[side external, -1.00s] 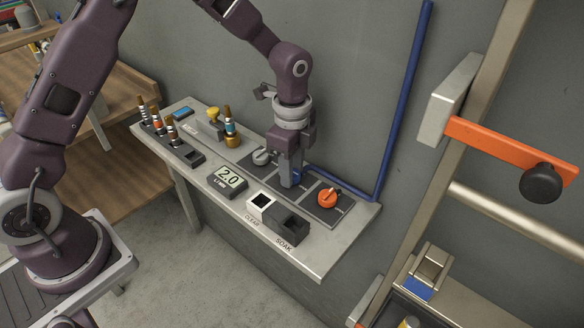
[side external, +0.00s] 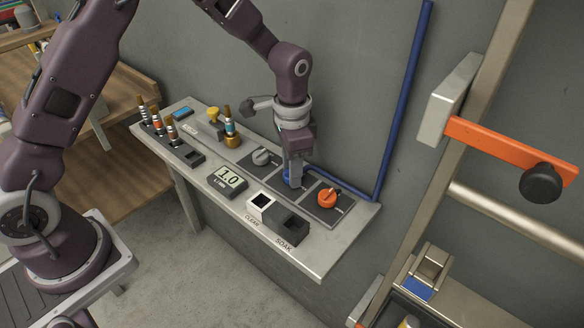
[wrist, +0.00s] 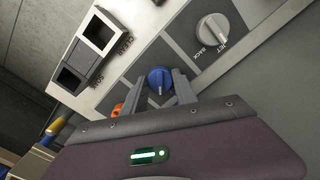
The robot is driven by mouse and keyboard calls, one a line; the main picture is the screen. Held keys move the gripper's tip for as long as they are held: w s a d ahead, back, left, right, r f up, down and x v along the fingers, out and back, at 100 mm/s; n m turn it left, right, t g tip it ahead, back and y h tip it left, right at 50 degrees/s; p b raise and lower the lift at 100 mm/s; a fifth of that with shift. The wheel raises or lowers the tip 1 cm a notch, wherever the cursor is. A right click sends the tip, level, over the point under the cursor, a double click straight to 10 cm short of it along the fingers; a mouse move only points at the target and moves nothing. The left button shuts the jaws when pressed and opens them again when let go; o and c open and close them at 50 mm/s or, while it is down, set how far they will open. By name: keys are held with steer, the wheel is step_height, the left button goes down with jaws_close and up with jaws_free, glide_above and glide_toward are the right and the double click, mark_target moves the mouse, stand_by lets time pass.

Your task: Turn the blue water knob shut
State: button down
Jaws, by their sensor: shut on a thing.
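The blue water knob (wrist: 160,79) sits on a dark square plate on the shelf panel, between a grey knob and an orange knob. My gripper (wrist: 167,88) comes down over it from above, its two fingers on either side of the knob and shut on it. In the side view my gripper (side external: 292,180) hides most of the knob; a little blue (side external: 286,176) shows beside the fingers. The display (side external: 227,181) on the panel reads 1.0.
The grey knob (side external: 262,157) is left of my gripper and the orange knob (side external: 328,198) right of it. White and black square sockets (side external: 260,204) marked CLEAR and SOAK stand in front. A blue pipe (side external: 404,100) runs up the wall behind.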

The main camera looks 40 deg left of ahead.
steer(key=n, duration=0.4)
steer(key=shift+n, duration=2.3)
steer(key=shift+r, duration=0.1)
steer(key=c, duration=1)
jaws_free()
steer(key=shift+o, duration=0.2)
step_height(320, 180, up, 7)
